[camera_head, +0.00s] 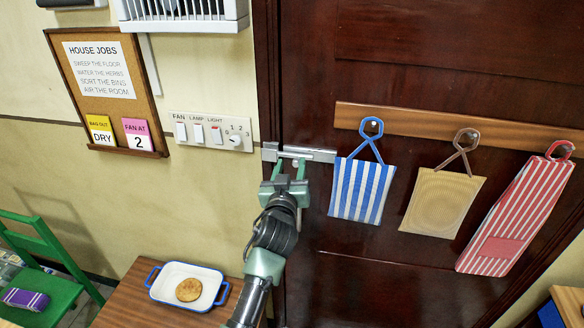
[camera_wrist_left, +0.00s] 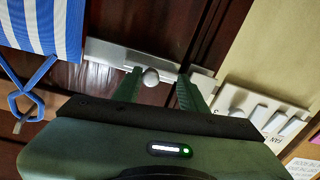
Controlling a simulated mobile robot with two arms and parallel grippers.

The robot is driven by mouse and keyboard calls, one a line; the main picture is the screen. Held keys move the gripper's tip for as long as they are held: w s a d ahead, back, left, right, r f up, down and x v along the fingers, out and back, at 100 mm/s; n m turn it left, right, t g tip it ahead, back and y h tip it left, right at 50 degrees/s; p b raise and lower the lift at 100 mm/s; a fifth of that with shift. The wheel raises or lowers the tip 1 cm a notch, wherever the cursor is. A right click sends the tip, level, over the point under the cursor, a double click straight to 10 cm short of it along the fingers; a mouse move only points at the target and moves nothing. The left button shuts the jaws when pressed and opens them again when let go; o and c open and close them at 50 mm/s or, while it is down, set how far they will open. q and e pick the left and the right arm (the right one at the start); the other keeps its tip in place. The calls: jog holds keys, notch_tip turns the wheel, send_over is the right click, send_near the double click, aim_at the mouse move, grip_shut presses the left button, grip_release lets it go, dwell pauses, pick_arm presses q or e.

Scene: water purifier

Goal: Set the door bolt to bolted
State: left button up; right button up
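The door bolt (camera_head: 318,155) is a grey metal slide bolt, mounted horizontally on the dark red door by its left edge. A smaller metal catch (camera_head: 269,152) sits left of it on the door frame. The wrist view shows the bolt plate (camera_wrist_left: 105,52) and its round knob (camera_wrist_left: 151,76). My left gripper (camera_head: 289,168) is at the bolt. In the wrist view its green fingers (camera_wrist_left: 158,88) are apart, with the knob between them and not pinched. Whether the rod's end is inside the catch is hard to tell. My right gripper is not in view.
A blue-striped bag (camera_head: 362,190) hangs just right of the bolt, with a tan mat (camera_head: 442,202) and red-striped bag (camera_head: 515,215) beyond. A switch panel (camera_head: 212,131) is on the wall to the left. A dish (camera_head: 186,270) stands on a wooden table below.

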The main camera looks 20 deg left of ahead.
pick_arm(q)
jog(key=shift+w+d, duration=0.1)
jog(key=shift+d, duration=0.35)
jog(key=shift+s+d+f, duration=0.1)
jog(key=shift+s+f, duration=0.05)
jog(key=shift+s, duration=0.35)
jog(key=b+v, duration=0.2)
jog(key=v, duration=0.4)
jog(key=shift+s, duration=0.4)
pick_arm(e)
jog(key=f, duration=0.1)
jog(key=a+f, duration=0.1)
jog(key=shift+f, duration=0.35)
